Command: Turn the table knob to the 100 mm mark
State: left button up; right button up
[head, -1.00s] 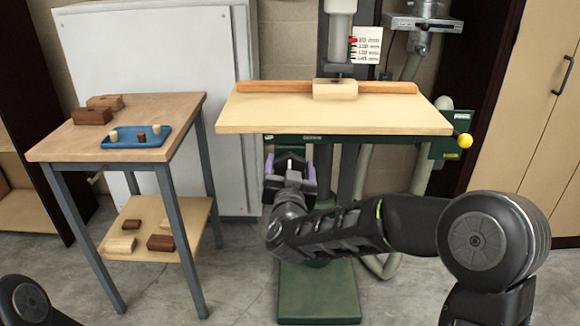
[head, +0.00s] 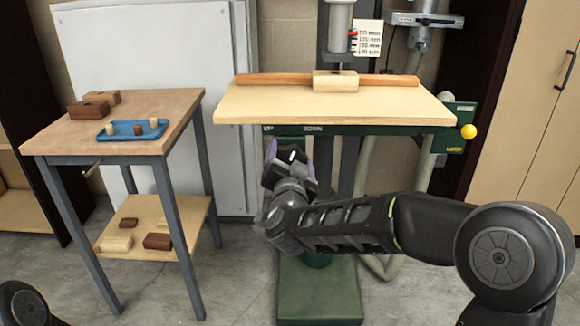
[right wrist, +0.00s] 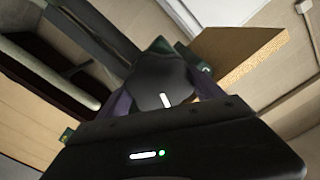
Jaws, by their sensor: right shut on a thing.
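The dark knob (right wrist: 158,80) with a white line sits between my right gripper's purple fingers in the right wrist view. In the head view the knob (head: 291,157) shows as a dark shape below the table's front edge. My right gripper (head: 288,166) is shut on it and tilted. The pale wooden table (head: 330,108) is above on its green frame. A white scale card (head: 367,40) stands behind it with a red pointer (head: 353,34) near its upper left edge; its figures are too small to read. My left gripper is out of view.
A wooden block (head: 335,82) sits at the fence on the table. A side bench (head: 75,140) with a blue tray (head: 133,137) stands at left. The green base (head: 318,295) is below my right arm.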

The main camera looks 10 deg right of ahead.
jog(key=m+b, duration=0.8)
jog(key=m, duration=0.1)
jog(key=shift+d+b, duration=0.15)
jog(key=shift+b, duration=0.15)
jog(key=m+b, duration=0.6)
jog(key=m, duration=0.1)
jog(key=shift+m, duration=0.3)
jog(key=m+b, duration=0.3)
jog(key=shift+m, duration=0.4)
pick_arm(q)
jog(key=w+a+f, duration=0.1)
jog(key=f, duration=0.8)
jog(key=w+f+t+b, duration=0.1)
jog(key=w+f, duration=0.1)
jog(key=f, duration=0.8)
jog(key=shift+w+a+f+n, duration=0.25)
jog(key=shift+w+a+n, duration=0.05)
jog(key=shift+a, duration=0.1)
pick_arm(e)
jog(key=shift+m, duration=0.6)
jog(key=shift+d, duration=0.1)
jog(key=o, duration=1.3)
jog(key=shift+f, duration=0.1)
jog(key=shift+o, duration=0.2)
jog(key=shift+s, duration=0.1)
